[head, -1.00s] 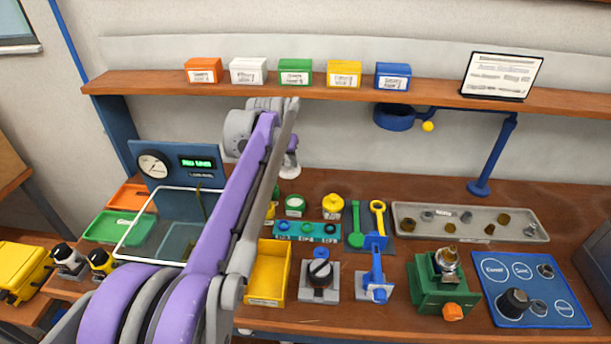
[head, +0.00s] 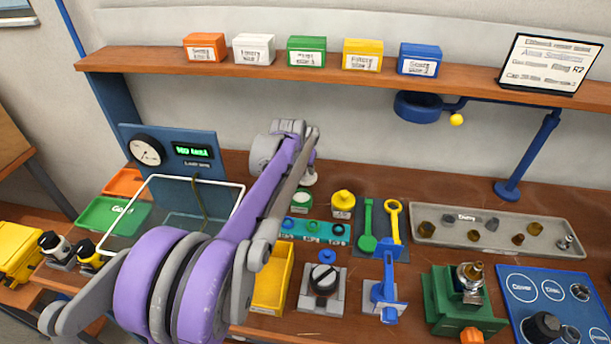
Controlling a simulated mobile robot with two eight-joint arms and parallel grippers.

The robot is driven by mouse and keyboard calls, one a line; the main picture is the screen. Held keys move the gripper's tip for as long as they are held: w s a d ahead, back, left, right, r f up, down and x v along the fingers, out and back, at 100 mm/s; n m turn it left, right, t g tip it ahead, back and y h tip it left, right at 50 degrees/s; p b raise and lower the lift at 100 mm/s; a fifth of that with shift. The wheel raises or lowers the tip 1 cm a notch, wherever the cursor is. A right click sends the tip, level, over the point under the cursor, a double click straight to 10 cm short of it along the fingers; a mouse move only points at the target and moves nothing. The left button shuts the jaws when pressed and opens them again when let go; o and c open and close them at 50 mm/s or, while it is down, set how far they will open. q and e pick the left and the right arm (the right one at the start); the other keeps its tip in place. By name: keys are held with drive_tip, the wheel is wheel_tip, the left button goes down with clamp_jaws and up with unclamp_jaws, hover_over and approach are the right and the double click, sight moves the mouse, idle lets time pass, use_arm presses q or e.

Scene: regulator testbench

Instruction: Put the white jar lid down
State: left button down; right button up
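My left arm reaches in from the lower left across the bench. Its gripper (head: 309,177) hangs below the wrist at the back of the bench, mostly hidden by the arm and very small. A pale piece shows at its tip; I cannot tell whether it is a finger or the white jar lid. Just below it in the picture stands a green jar (head: 301,202) with a pale top. A yellow jar (head: 343,204) with a yellow top stands to its right. I cannot make out a separate white lid. My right gripper is out of view.
A teal strip (head: 316,232) with round inserts, a yellow bin (head: 272,279) and a knob fixture (head: 323,282) stand in front of the jars. A grey parts tray (head: 492,237) lies right. The shelf (head: 150,60) runs above. Bare bench shows behind the jars.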

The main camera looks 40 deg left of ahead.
use_arm(q)
drive_tip(key=shift+f, duration=1.25)
drive_tip(key=shift+f, duration=0.15)
drive_tip(key=c, duration=0.7)
unclamp_jaws()
drive_tip(key=shift+o, duration=0.2)
drive_tip(key=v, duration=1.2)
drive_tip(key=shift+p, duration=0.4)
